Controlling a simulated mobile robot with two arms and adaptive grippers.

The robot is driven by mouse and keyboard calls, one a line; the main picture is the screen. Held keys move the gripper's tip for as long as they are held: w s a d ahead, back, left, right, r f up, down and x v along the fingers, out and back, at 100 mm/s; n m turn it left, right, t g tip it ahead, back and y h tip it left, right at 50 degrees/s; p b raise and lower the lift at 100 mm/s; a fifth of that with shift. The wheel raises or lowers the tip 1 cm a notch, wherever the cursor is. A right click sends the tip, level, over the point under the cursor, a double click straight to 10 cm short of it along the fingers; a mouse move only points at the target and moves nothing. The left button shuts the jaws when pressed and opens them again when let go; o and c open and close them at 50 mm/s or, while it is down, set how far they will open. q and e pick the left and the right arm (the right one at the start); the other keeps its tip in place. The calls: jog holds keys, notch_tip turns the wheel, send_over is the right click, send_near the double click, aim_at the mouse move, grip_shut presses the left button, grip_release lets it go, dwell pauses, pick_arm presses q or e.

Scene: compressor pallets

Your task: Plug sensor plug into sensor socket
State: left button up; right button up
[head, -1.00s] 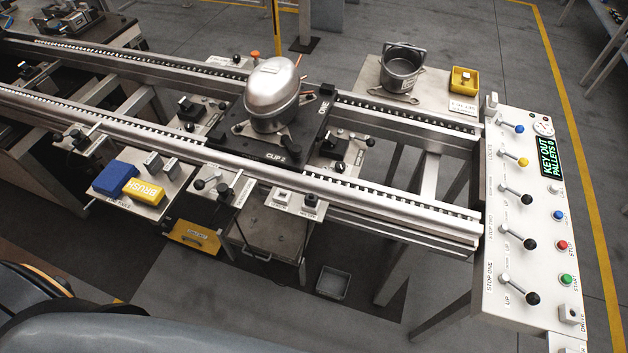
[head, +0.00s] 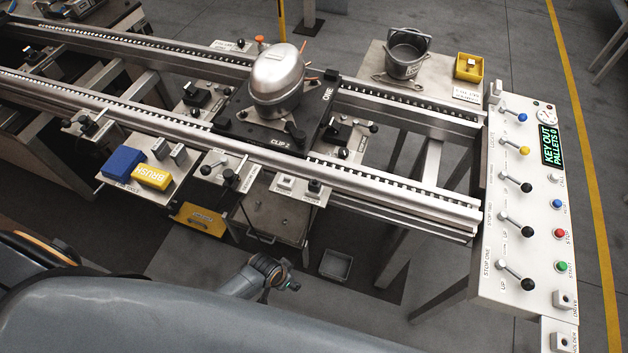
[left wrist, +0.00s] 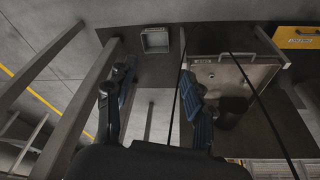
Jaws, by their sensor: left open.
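My left gripper (left wrist: 158,98) is open and empty in the left wrist view, its two dark fingers apart above the floor beside the conveyor stand. In the head view part of my arm shows at the bottom centre, below the conveyor and clear of it. A small plate on the conveyor's front side carries a white block (head: 286,182) and a dark upright piece (head: 314,187). The labels are too small to read, so I cannot tell which parts are the sensor plug and sensor socket. My right gripper is not in view.
A compressor (head: 277,80) sits on a black pallet (head: 262,130) on the rails. A tray with a blue block (head: 123,161) and yellow brush (head: 151,177) stands left. A control panel (head: 520,290) stands right. A grey bin (head: 336,265) lies on the floor.

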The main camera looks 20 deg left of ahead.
pick_arm(q)
jog(key=w+d+r+m+h+p, duration=0.1)
jog(key=w+d+r+m, duration=0.25)
jog(key=r, duration=0.55)
jog(key=w+d+r+m+p, duration=0.15)
jog(key=w+d+r, duration=0.25)
jog(key=r, duration=0.6)
jog(key=w+d+r+m+h, duration=0.1)
jog(key=w+d+r+m, duration=0.25)
jog(key=r, duration=0.55)
jog(key=w+a+r+m+g+y, duration=0.1)
jog(key=w+a+r, duration=0.1)
jog(key=a, duration=0.1)
jog(key=w+a+r+m+y, duration=0.1)
jog(key=w+a+r+m, duration=0.1)
jog(key=w+r, duration=0.1)
jog(key=w+a+r+m+g+y+p, duration=0.1)
jog(key=w+a+r+m, duration=0.1)
jog(key=a+r, duration=0.1)
jog(key=shift+w+a+g, duration=0.15)
jog(key=shift+a+g, duration=0.15)
